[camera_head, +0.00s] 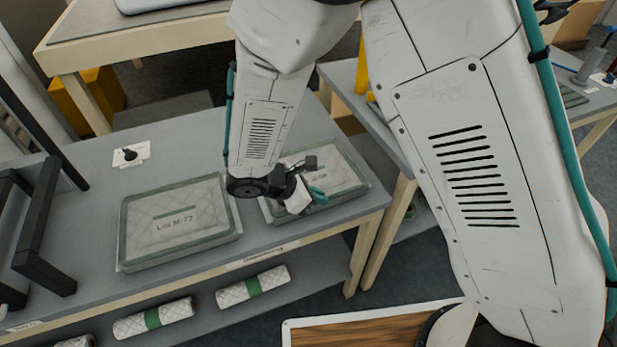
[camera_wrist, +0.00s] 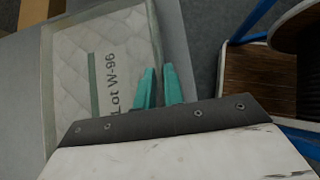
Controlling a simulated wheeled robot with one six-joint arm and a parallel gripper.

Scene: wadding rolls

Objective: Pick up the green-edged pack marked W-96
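The pack marked Lot W-96 (camera_wrist: 95,65) is a flat, quilted white pack with a green edge and a green band. In the wrist view it fills the left side. In the head view it is the right-hand pack (camera_head: 345,172) on the grey table, partly hidden by my arm and gripper. My gripper (camera_head: 318,192) is over the near part of that pack. In the wrist view its two teal fingers (camera_wrist: 158,72) stand apart, at the pack's long side edge. I see a gap between them; whether they touch the pack I cannot tell.
A similar pack marked Lot M-72 (camera_head: 178,220) lies left of it on the table (camera_head: 85,185). White rolls with green bands (camera_head: 253,287) lie on the shelf below. A black frame (camera_head: 45,225) stands at the left. A wood-topped surface (camera_head: 370,330) is at the front.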

